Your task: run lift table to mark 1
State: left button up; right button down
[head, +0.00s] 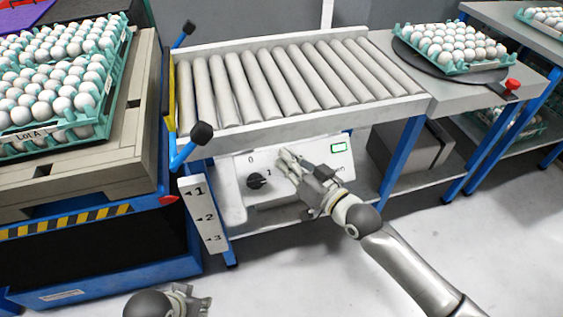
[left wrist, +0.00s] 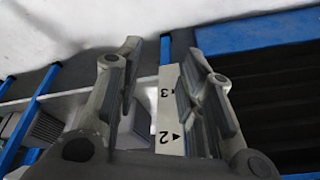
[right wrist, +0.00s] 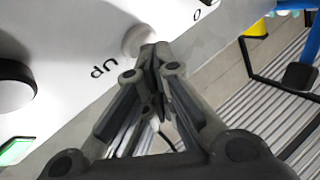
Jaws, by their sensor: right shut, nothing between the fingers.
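The lift table (head: 105,211) stands at the left and carries a wooden pallet (head: 130,165). A red pointer (head: 168,199) on its corner is beside the white mark strip (head: 208,229), slightly lower in the picture than mark 1; exact alignment is unclear. The control panel (head: 320,172) has a black knob (head: 257,181). My right gripper (head: 285,160) is shut and empty at the panel. In the right wrist view its fingertips (right wrist: 155,55) are at a pale round button (right wrist: 138,38) beside "UP"; contact is unclear. My left gripper (left wrist: 165,60) is open and empty, below the strip in the head view.
Egg trays (head: 105,100) stand on the pallet. A roller conveyor (head: 290,80) runs above the panel. The floor in front is clear.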

dwell(0.4)
jog(key=shift+s+d+r+p, duration=0.1)
jog(key=shift+s+r+p, duration=0.1)
jog(key=shift+p, duration=0.2)
jog(key=shift+s+d+r+p, duration=0.1)
jog(key=shift+s+r+p, duration=0.2)
jog(key=shift+p, duration=0.2)
jog(key=shift+s+r, duration=0.15)
pick_arm(q)
notch_tip(320, 180, down, 8)
jog(key=shift+w+d+g, duration=0.15)
jog(key=shift+w+g, duration=0.1)
jog(key=shift+g, duration=0.05)
jog(key=shift+w+p, duration=0.15)
jog(key=shift+p, duration=0.25)
pick_arm(e)
jog(key=shift+s+r, duration=0.1)
